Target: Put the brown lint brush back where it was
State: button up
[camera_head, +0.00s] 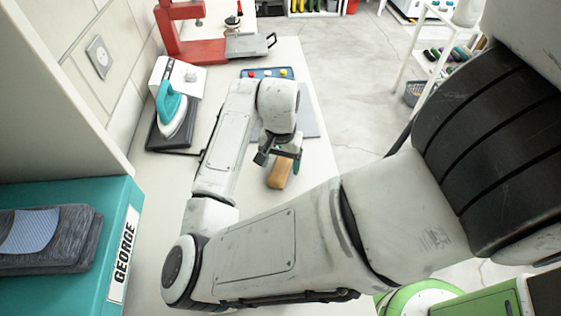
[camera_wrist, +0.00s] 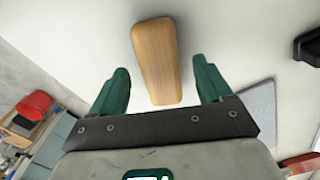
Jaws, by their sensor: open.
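The brown lint brush (camera_head: 280,172) lies on the white tabletop in the head view, just below my gripper (camera_head: 284,160). In the wrist view the brush (camera_wrist: 158,62) is a tan wooden block with rounded ends, lying lengthwise between the green fingers of my gripper (camera_wrist: 160,88). The fingers are apart, with a gap on each side of the brush. The near end of the brush lies between the fingers and the far end reaches beyond them. I cannot tell the exact height of the fingers above the table.
An iron with a teal handle (camera_head: 171,108) stands on a dark base at the left. A red press (camera_head: 186,45) and a blue tray with coloured knobs (camera_head: 258,73) are at the back. A grey flat pad (camera_head: 309,122) lies beside my gripper. A teal box labelled GEORGE (camera_head: 122,215) is at left.

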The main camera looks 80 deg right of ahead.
aim_at(280, 166)
notch_tip(280, 166, up, 7)
jog(key=p, duration=0.5)
jog(key=shift+r, duration=1.55)
